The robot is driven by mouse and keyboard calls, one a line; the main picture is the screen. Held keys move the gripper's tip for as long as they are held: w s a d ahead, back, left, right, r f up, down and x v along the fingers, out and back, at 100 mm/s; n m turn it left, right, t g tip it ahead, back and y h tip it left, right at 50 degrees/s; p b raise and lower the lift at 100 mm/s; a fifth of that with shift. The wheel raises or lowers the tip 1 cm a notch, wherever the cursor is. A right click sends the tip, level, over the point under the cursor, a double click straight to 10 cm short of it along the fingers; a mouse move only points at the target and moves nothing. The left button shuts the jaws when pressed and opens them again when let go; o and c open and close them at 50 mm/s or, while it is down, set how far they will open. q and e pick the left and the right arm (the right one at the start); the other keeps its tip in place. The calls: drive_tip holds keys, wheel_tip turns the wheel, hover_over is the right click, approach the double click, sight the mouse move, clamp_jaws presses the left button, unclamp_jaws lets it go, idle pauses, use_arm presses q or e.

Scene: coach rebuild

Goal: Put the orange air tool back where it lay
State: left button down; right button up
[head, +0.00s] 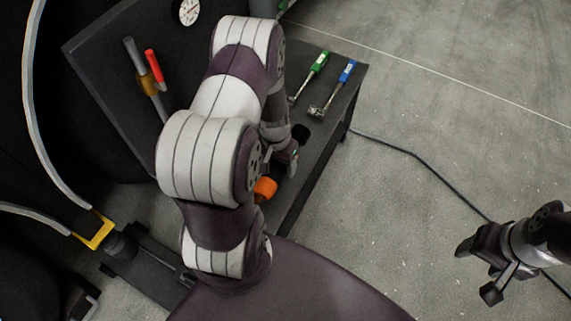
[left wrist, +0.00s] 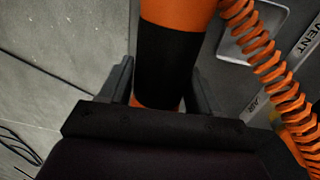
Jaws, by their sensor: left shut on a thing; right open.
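The orange air tool (left wrist: 182,12) has a black band (left wrist: 165,55) around its body. My left gripper (left wrist: 160,88) is shut on it at this band, with one finger on each side. In the head view my left arm hides most of the tool, and only a rounded orange piece (head: 265,188) shows beside the arm, over the dark bench (head: 318,150). I cannot tell whether the tool touches the bench. A coiled orange hose (left wrist: 268,62) runs beside the tool. My right gripper (head: 477,270) is open and empty over the floor at the right.
A green-handled tool (head: 319,63) and a blue-handled tool (head: 346,72) lie at the bench's far end. A red-handled item (head: 154,66) is on the dark panel. A pale recess (left wrist: 252,38) and strips reading "VENT" and "AIR" lie near the hose. A cable (head: 420,160) crosses the floor.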

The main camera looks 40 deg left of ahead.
use_arm(q)
drive_tip(key=shift+f+b, duration=2.7)
drive_tip(key=shift+f, duration=0.45)
drive_tip(key=shift+c, duration=0.7)
unclamp_jaws()
drive_tip(key=shift+f, duration=0.1)
drive_tip(key=r+p, duration=0.1)
drive_tip(key=r, duration=0.3)
drive_tip(key=r+p, duration=0.1)
drive_tip(key=r, duration=0.2)
drive_tip(key=r+p, duration=0.2)
drive_tip(key=r, duration=0.2)
drive_tip(key=shift+a+r, duration=0.35)
drive_tip(key=shift+a, duration=0.05)
drive_tip(key=shift+r, duration=0.5)
